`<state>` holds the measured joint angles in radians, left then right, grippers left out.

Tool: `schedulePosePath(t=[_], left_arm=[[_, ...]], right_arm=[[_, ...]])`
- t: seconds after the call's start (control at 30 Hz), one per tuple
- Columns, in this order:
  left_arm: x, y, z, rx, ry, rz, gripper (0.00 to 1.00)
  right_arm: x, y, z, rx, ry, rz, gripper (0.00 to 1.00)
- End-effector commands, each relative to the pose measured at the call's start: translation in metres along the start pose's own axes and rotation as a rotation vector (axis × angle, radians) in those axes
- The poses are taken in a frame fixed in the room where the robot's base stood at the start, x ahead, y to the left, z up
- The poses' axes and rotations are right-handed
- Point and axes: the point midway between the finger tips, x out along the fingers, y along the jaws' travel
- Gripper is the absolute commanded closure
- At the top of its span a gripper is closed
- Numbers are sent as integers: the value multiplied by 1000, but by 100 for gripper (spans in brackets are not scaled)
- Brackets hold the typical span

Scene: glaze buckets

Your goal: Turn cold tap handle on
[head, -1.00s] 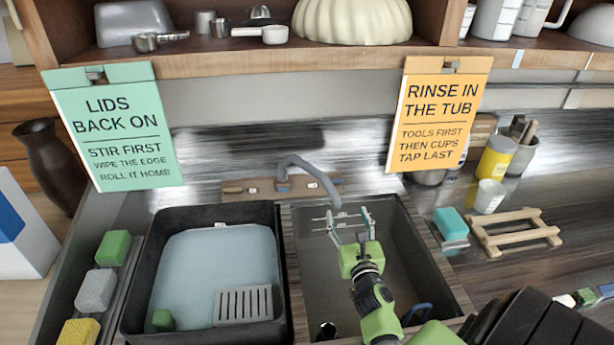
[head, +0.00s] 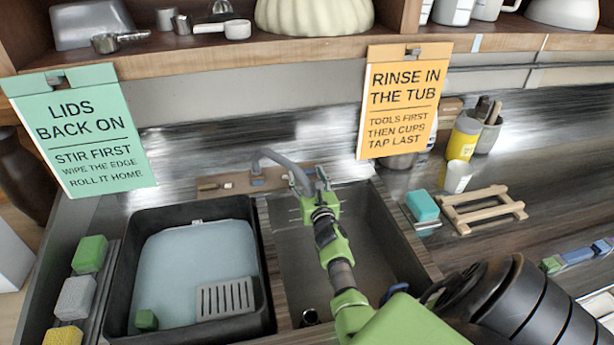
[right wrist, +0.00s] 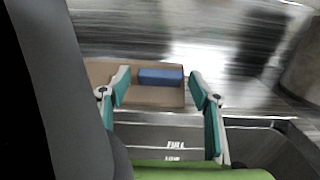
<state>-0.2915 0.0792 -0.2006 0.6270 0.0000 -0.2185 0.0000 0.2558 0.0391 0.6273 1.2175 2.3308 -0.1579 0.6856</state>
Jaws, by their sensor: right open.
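A grey curved tap (head: 285,160) rises from a brown plate (head: 232,184) behind the sink. A handle (head: 208,185) shows at the plate's left end in the head view. In the right wrist view a blue block-shaped handle (right wrist: 160,76) lies on the plate (right wrist: 150,98); it looks like the cold one. My right gripper (head: 314,184) is over the back of the right basin, beside the spout. In the right wrist view its open teal fingers (right wrist: 159,82) appear on either side of the blue handle, with no visible contact. In the head view the gripper hides the plate's right end. My left gripper is out of view.
The spout passes close to my right gripper on its left. A black tub of pale water (head: 200,262) stands left of the dark basin (head: 372,235). An orange sign (head: 405,105) hangs behind; a wooden rack (head: 483,208) stands at right.

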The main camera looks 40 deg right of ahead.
Motion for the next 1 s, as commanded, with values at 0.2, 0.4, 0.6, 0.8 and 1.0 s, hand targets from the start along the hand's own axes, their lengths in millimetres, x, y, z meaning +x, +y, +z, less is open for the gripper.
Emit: schedulePosePath(t=[0.2, 0.4, 0.6, 0.8, 1.0], left_arm=[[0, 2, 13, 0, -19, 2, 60], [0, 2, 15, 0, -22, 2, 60], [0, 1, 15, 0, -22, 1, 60], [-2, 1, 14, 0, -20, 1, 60], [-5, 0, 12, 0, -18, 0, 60]], right_arm=[[4, 0, 0, 0, 0, 0, 43], [3, 0, 0, 0, 0, 0, 59], [3, 0, 0, 0, 0, 0, 81], [3, -1, 0, -12, 0, 14, 81], [3, -3, 1, -63, 1, 77, 81]])
